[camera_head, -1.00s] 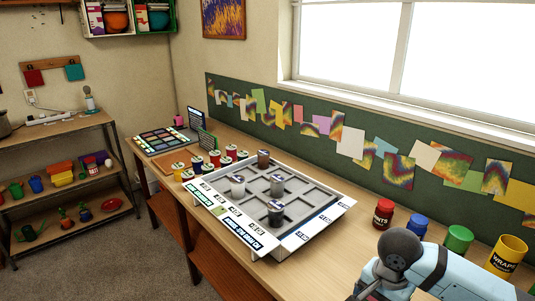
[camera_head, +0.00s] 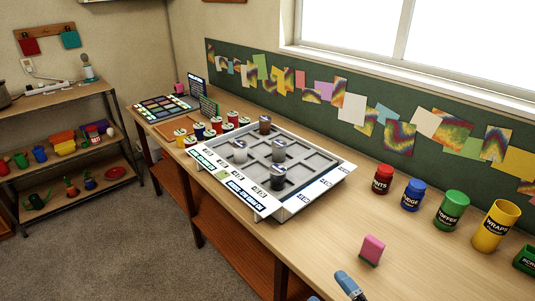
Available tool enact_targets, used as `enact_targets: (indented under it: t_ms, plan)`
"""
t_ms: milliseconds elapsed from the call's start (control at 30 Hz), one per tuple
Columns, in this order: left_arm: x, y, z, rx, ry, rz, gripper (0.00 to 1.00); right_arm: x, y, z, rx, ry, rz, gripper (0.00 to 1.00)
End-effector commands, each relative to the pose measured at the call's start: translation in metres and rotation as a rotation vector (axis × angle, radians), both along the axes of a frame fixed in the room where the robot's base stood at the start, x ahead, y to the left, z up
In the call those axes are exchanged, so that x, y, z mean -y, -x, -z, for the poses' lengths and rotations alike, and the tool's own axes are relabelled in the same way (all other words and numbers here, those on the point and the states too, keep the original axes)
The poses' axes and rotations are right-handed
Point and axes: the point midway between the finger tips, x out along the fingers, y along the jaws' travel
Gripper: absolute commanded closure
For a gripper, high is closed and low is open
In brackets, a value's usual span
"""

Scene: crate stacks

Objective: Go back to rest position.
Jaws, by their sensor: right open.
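My right gripper (camera_head: 331,291) shows only as blue-grey fingertips at the bottom edge, apart from each other and with nothing seen between them. The rest of it is cut off by the frame. It is in front of a small pink block (camera_head: 372,249) on the wooden table (camera_head: 330,236), apart from it in the picture. My left gripper is out of view.
A grey compartment tray (camera_head: 311,161) with several lidded jars stands on the table. Several small jars (camera_head: 216,126) are behind it. Red (camera_head: 383,180), blue (camera_head: 413,196), green (camera_head: 451,211) and yellow (camera_head: 496,226) containers line the wall side. Shelves (camera_head: 70,148) stand at left.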

Motion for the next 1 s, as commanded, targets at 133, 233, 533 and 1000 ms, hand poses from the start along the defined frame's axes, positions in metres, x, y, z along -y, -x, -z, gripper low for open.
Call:
enact_targets:
  t_ms: [133, 233, 533, 1000]
  plan:
    - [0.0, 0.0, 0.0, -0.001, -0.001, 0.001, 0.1, 0.038, 0.035, 0.084, -0.519, -0.321, 0.213, 0.14]
    - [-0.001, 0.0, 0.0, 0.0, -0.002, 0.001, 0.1, 0.051, 0.067, 0.127, -0.775, -0.485, 0.321, 0.14]
    - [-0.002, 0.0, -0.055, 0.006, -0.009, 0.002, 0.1, 0.062, 0.114, 0.117, -1.059, -0.668, 0.448, 0.14]
    - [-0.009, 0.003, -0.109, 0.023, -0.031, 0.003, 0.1, 0.066, 0.116, 0.06, -1.036, -0.648, 0.445, 0.14]
